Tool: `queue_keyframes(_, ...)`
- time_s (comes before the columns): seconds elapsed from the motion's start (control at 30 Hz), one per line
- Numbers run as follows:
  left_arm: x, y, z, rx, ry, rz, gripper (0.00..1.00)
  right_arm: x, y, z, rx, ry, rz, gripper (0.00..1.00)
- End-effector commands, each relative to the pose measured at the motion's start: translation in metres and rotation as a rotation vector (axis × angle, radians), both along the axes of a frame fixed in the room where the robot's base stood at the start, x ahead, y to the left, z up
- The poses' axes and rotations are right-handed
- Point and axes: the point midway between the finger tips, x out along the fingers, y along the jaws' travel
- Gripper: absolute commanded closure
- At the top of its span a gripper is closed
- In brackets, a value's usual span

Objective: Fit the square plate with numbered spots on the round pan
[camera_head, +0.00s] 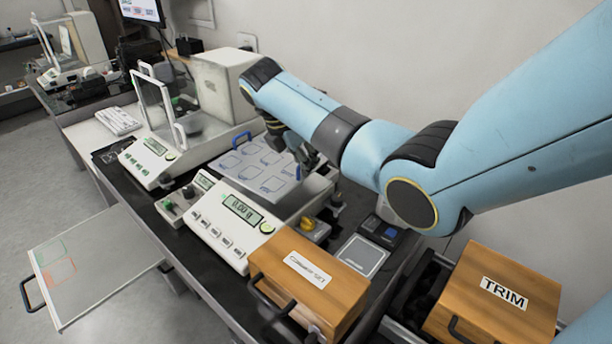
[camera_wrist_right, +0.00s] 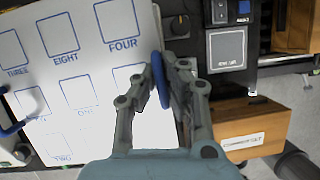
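The square plate (camera_head: 242,165) is white with blue-outlined spots and a blue handle on each of two opposite sides. In the wrist view the plate (camera_wrist_right: 75,65) shows spots marked THREE, EIGHT and FOUR. My right gripper (camera_head: 303,150) is at the plate's far right edge. In the wrist view its fingers (camera_wrist_right: 162,82) close around the near blue handle (camera_wrist_right: 160,78). The plate lies above the balance with the display (camera_head: 243,210), which seems to read 0.00 g. The round pan is not visible; whether the plate touches anything below is unclear. My left gripper is out of view.
A TRIM box (camera_head: 497,297) is further right. A glass-shielded balance (camera_head: 152,158) stands left of the plate. A grey tray (camera_head: 95,268) juts out at lower left.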

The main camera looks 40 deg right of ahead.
Motion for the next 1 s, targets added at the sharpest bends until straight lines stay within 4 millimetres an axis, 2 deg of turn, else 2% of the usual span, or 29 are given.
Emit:
queue_keyframes(0.13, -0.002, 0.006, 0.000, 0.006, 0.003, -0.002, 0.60, 0.002, -0.005, -0.006, -0.001, -0.004, -0.001, 1.00)
queue_keyframes(0.3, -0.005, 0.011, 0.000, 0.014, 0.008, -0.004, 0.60, 0.002, -0.004, -0.031, -0.001, -0.002, 0.000, 1.00)
queue_keyframes(0.4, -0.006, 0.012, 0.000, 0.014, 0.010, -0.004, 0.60, 0.002, -0.004, -0.039, -0.001, -0.004, -0.001, 1.00)
queue_keyframes(0.77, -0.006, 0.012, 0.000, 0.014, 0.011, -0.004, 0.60, 0.002, -0.004, -0.042, -0.002, -0.005, 0.000, 1.00)
queue_keyframes(0.9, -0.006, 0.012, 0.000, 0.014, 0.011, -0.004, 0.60, 0.000, -0.004, -0.044, 0.000, 0.000, 0.000, 0.81)
queue_keyframes(1.0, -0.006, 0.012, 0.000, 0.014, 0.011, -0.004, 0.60, 0.000, -0.004, -0.044, 0.000, 0.000, 0.000, 0.71)
